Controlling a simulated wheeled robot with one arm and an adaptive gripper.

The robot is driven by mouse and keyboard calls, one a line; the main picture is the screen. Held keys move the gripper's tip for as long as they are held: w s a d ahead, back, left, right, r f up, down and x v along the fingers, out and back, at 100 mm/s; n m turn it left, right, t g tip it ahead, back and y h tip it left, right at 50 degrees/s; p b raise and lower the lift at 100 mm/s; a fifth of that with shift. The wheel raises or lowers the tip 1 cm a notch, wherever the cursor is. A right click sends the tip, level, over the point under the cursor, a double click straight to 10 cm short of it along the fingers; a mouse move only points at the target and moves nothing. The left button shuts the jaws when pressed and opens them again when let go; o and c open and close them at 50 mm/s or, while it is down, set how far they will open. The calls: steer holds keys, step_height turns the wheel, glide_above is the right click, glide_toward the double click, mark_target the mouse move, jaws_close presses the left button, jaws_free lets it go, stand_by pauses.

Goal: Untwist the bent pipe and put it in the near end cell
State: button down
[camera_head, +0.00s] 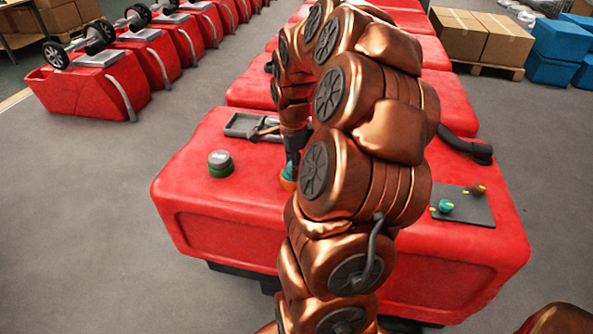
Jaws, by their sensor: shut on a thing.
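My gripper (290,167) points down at the red tank's top, left of my arm. It is shut on a small teal and orange piece (288,182), mostly hidden by the fingers and my arm. A dark bent pipe (467,147) lies on the right of the tank top, apart from my gripper; its left part runs behind my arm. A grey tray (236,125) with raised walls sits at the back left of the tank top. Dark and brownish parts (266,130) show at its right side. Its separate cells are hard to make out.
A green and black round cap (221,164) stands left of my gripper. A dark mat (474,212) at the right carries a teal knob (446,206) and a brown knob (478,190). More red tanks (255,89) stand behind. The tank's front left top is clear.

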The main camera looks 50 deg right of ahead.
steer(key=shift+s+a+f+n+g, duration=0.2)
steer(key=shift+s+f+n, duration=0.1)
steer(key=shift+f, duration=0.15)
steer(key=shift+s+a+f+n+g, duration=0.15)
steer(key=shift+s+f+n, duration=0.1)
steer(key=shift+f, duration=0.2)
steer(key=shift+n+b, duration=0.25)
steer(key=shift+b, duration=0.05)
steer(key=shift+w+d+r, duration=0.1)
steer(key=shift+w+r, duration=0.15)
steer(key=shift+r, duration=0.4)
steer(key=shift+w+d+r, duration=0.1)
steer(key=shift+w+r, duration=0.05)
steer(key=shift+r, duration=0.2)
steer(key=shift+r+p, duration=0.3)
steer(key=shift+w+d+r, duration=0.15)
steer(key=shift+d+r, duration=0.05)
steer(key=shift+r, duration=0.3)
steer(key=shift+r, duration=0.1)
steer(key=shift+r+p, duration=0.45)
steer(key=shift+r, duration=1.85)
